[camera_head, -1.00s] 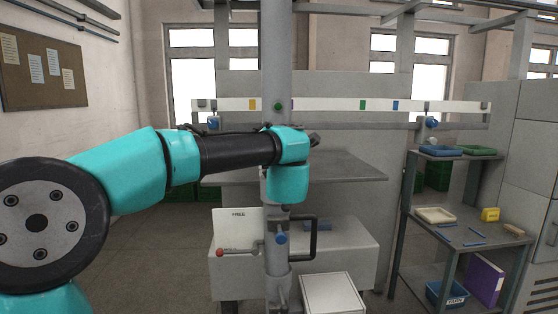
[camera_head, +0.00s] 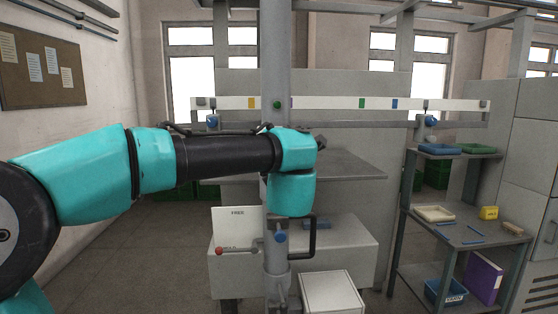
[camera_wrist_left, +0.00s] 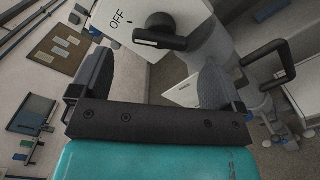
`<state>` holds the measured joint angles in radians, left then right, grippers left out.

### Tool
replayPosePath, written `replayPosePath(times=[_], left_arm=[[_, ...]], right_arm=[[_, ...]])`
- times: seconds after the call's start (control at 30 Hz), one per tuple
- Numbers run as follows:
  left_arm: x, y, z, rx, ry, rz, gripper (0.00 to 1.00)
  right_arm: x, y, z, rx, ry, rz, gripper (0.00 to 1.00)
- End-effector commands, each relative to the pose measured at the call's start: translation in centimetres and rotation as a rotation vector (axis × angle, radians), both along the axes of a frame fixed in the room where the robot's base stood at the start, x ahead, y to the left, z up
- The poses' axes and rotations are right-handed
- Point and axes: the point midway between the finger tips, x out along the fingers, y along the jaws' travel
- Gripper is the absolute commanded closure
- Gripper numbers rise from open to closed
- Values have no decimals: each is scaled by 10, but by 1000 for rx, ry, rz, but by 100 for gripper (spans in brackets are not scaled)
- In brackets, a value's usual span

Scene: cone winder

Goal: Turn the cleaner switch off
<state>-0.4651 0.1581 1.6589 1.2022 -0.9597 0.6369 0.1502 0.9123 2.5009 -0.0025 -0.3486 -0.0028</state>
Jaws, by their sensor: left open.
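The cleaner switch shows at the top of the left wrist view as a pale plate (camera_wrist_left: 127,12) marked OFF with a black rotary knob (camera_wrist_left: 172,33). The knob's lever points left, below the OFF mark, and its end is pale. My left gripper (camera_wrist_left: 155,78) is open, its two dark fingers apart with nothing between them. The knob lies ahead of the fingers, apart from them as far as I can see. In the head view my left wrist is in front of the grey column, and its fingers and the switch cannot be made out. My right gripper is not in view.
A grey column (camera_head: 277,60) stands in the middle, with a black looped handle (camera_head: 312,238) and a white FREE card (camera_head: 238,228) low down. A grey shelf unit (camera_head: 405,225) with trays stands at the right. A rail (camera_head: 320,104) runs behind.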

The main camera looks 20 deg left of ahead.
Motion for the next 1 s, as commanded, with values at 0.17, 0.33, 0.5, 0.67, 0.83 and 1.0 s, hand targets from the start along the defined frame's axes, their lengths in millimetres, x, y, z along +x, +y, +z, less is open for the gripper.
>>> replayPosePath(times=[0.17,0.33,0.5,0.67,0.83,1.0], left_arm=[[-33,-16,1,-1,-1,-3,6],[-63,-30,1,1,-1,-4,6],[-88,-42,1,-1,-1,-2,6],[-101,-48,0,0,0,-1,6],[-104,-49,0,0,0,0,6],[-103,-49,0,0,0,0,6]], right_arm=[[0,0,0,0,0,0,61],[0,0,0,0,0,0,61],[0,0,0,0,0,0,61],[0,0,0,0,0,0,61],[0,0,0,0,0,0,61],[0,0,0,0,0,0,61]])
